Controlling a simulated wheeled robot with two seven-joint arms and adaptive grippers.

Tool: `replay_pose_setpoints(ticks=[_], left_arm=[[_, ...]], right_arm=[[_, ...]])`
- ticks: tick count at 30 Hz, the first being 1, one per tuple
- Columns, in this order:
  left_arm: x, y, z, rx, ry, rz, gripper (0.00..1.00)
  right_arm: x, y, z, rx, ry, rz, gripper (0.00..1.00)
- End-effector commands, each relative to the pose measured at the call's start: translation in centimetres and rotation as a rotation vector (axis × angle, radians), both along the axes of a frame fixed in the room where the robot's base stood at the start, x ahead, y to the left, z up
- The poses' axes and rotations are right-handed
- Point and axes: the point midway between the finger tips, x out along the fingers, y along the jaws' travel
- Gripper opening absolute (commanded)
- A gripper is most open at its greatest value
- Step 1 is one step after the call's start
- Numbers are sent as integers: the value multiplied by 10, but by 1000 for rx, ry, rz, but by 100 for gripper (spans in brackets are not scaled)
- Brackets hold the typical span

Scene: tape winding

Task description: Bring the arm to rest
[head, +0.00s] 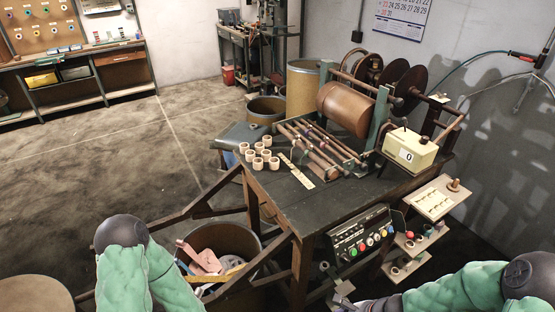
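My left arm, in a green sleeve, comes in at the bottom left of the head view and bends down out of the frame. My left gripper is not in view. My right arm, also green-sleeved, reaches in from the lower right. The grey metal end of my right gripper (343,297) shows at the bottom edge, below the control panel and in front of the workbench. Its fingers are too small and cut off to tell whether they are open or shut.
The workbench (275,196) carries a winding machine with a brown drum (345,110), several tape rolls (258,163) and a counter box (409,148). A button panel (361,237) and side shelves (434,203) face my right arm. A scrap bin (247,242) stands beside my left arm.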

Motion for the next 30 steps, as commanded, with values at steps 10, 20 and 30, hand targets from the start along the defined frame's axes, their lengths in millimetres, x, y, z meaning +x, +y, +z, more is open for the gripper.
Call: replay_pose_setpoints(ticks=[10,20,30], left_arm=[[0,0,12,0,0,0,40],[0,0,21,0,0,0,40],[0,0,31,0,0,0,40]], right_arm=[[-38,17,-31,-136,47,353,40],[-57,33,-53,-235,-4,673,40],[-67,66,-69,-276,-143,980,40]])
